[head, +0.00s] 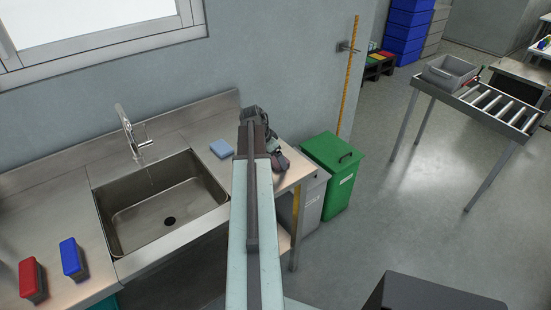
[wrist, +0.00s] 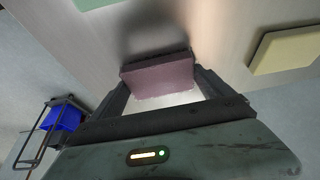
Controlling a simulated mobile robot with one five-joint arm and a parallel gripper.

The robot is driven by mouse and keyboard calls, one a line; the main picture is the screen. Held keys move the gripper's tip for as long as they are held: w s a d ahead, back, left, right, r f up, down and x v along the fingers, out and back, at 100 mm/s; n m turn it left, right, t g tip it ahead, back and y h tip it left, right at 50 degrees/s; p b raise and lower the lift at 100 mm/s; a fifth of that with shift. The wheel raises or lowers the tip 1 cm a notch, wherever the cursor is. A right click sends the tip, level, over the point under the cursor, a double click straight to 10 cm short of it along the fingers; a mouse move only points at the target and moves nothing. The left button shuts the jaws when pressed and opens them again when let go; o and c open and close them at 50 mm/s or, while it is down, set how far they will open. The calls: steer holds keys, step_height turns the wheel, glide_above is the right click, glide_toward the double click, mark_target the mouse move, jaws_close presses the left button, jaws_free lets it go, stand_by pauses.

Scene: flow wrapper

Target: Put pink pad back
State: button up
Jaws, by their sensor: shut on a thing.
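The pink pad (wrist: 158,76) sits between the two fingers of my gripper (wrist: 160,88) in the wrist view, close to a pale, smooth surface (wrist: 225,30). I cannot tell whether the pad touches that surface. A pale yellow pad (wrist: 286,50) lies on the surface to the right, apart from my gripper. Part of a green pad (wrist: 94,3) shows at the top left. In the head view my gripper (head: 280,162) is beyond my arm, over the counter right of the sink. The pink pad cannot be made out there.
A light blue pad (head: 221,148) lies on the counter (head: 196,135) near the sink (head: 165,200). A blue block (head: 72,257) and a red block (head: 32,279) stand at the left. A green bin (head: 333,165) and a grey bin (head: 313,200) stand beyond the counter's right end.

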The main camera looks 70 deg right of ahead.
steer(key=o, duration=0.9)
steer(key=shift+s+f, duration=0.1)
steer(key=p+v, duration=1.1)
steer(key=v, duration=0.1)
steer(key=shift+r+p, duration=0.2)
steer(key=shift+p, duration=0.1)
steer(key=shift+f, duration=0.1)
